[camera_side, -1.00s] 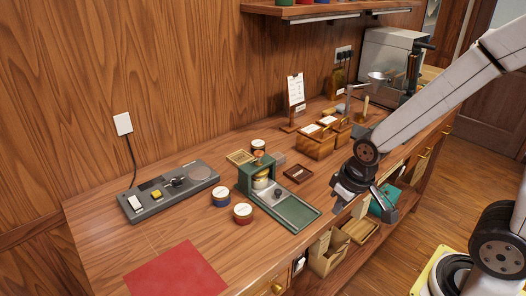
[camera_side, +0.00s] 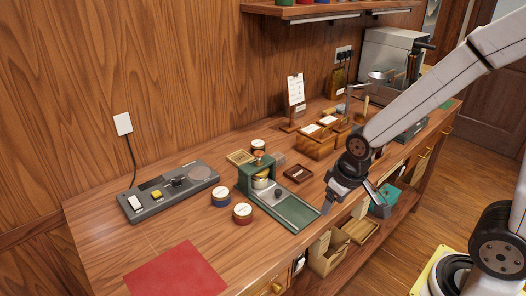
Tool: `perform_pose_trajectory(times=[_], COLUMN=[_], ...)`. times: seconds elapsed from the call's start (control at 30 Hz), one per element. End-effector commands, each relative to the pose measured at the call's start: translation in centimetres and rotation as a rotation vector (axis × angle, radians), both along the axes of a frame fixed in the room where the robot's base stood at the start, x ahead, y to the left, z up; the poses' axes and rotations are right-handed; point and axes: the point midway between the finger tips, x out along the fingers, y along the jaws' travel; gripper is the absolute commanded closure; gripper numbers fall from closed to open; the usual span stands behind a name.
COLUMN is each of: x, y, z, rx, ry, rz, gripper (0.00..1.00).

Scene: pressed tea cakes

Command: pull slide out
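A green press (camera_side: 258,171) stands on the wooden counter, with a pale round piece under its brass-topped head. A grey slide plate (camera_side: 285,208) with a small dark knob (camera_side: 278,193) lies in the press's green base, which reaches toward the counter's front edge. My gripper (camera_side: 326,208) points down at the right of the front end of the base, close to the counter edge. I cannot tell whether it touches the base. Its fingers are small and dark here, and their gap does not show clearly.
A grey device (camera_side: 168,191) with a cord and two round tins, blue-banded (camera_side: 221,197) and red-banded (camera_side: 242,213), stand left of the press. A small dark tray (camera_side: 298,173) and wooden boxes (camera_side: 316,145) are behind my gripper. A red mat (camera_side: 175,272) lies at front left.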

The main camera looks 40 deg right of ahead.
Motion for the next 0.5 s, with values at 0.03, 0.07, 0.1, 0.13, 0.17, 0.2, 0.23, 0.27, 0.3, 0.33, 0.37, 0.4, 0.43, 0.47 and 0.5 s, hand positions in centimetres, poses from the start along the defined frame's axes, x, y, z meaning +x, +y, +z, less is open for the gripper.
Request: perform_pose_trajectory(times=[0.03, 0.07, 0.1, 0.13, 0.17, 0.2, 0.23, 0.27, 0.3, 0.33, 0.37, 0.4, 0.43, 0.47, 0.5], x=[0.8, 1.2, 2.0, 2.6, 3.3, 4.2, 4.8, 5.6, 6.6, 7.3, 8.0, 9.0, 9.6, 10.3, 11.2], y=[-0.1, -0.1, -0.1, -0.2, -0.2, -0.3, -0.4, -0.4, -0.5, -0.6, -0.7, -0.8, -0.9, -0.9, -1.1], z=[0.0, 0.1, 0.1, 0.1, 0.2, 0.2, 0.2, 0.2, 0.2, 0.2, 0.1, 0.1, 0.0, -0.1, -0.2], rx=[0.001, 0.002, 0.004, 0.004, 0.006, 0.007, 0.008, 0.010, 0.011, 0.012, 0.013, 0.015, 0.016, 0.017, 0.018], ry=[0.007, 0.012, 0.018, 0.025, 0.030, 0.039, 0.046, 0.054, 0.063, 0.071, 0.079, 0.087, 0.095, 0.102, 0.113], rz=[-0.007, -0.012, -0.020, -0.027, -0.034, -0.043, -0.051, -0.058, -0.069, -0.078, -0.086, -0.096, -0.105, -0.114, -0.124], gripper=[0.32, 0.32, 0.32, 0.32, 0.32, 0.32, 0.32, 0.32, 0.32, 0.32, 0.32, 0.32, 0.32, 0.32, 0.32])
